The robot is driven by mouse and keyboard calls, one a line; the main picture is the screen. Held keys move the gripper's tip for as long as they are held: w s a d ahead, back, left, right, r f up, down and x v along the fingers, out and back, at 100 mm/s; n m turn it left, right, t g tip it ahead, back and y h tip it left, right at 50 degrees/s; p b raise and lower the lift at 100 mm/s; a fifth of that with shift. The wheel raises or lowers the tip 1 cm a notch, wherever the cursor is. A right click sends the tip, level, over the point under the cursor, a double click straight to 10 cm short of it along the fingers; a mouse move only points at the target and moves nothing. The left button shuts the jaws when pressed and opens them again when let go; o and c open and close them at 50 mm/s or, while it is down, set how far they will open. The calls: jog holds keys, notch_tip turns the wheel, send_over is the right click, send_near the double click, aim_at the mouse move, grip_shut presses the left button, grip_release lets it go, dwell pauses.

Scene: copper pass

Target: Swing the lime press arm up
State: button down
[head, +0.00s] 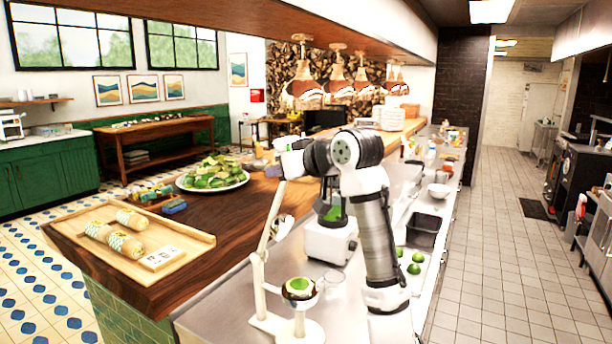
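The white lime press (259,272) stands on the steel counter in the lower middle of the head view. Its long, thin arm (268,222) slants steeply up from the hinge post, leaning a little right. A rounded press head (282,227) hangs beside the arm, above the cup. A cut lime half (299,286), green inside, sits in the press cup. My gripper (280,171) points left at the upper end of the press arm. It seems to touch or overlap the arm's end. The fingers are too small and partly hidden to show whether they are closed on it.
A blender (331,240) stands behind my arm, close to the press. Several limes (414,268) lie to the right. A wooden tray (75,224) with wrapped rolls and a plate of limes (243,179) rest on the wooden ledge. Copper lamps (304,88) hang above.

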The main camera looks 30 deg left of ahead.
jog(key=a+n+g+h, duration=0.1)
jog(key=a+h, duration=0.5)
jog(key=a, duration=0.7)
jog(key=shift+a+f, duration=0.25)
jog(key=shift+f, duration=0.1)
jog(key=shift+w, duration=0.1)
jog(key=shift+h, duration=0.3)
jog(key=c, duration=0.9)
grip_release()
jog(key=shift+a, duration=0.2)
jog(key=shift+c, duration=0.2)
jog(key=b+v, duration=0.1)
jog(key=v, duration=1.3)
jog(key=shift+w+b, duration=0.2)
jog(key=shift+b, duration=0.2)
jog(key=shift+d+r, duration=0.15)
